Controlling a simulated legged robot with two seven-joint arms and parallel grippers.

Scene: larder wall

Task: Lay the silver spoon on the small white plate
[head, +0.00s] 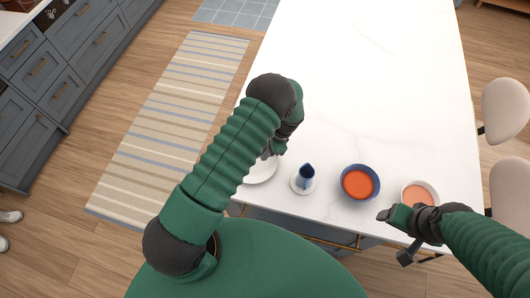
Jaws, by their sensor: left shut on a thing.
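The small white plate (262,173) lies near the table's front edge, partly covered by my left arm. My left gripper (268,153) is just above the plate's far side, its fingers mostly hidden behind my arm. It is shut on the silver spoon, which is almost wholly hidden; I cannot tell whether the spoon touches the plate. My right gripper (393,236) is at the front right, its fingers apart and empty, beside a white bowl.
A blue bowl (347,191) and a white bowl (432,187), both with orange contents, stand farther right. The white table (360,80) is clear beyond. Chairs (505,110) stand at the right.

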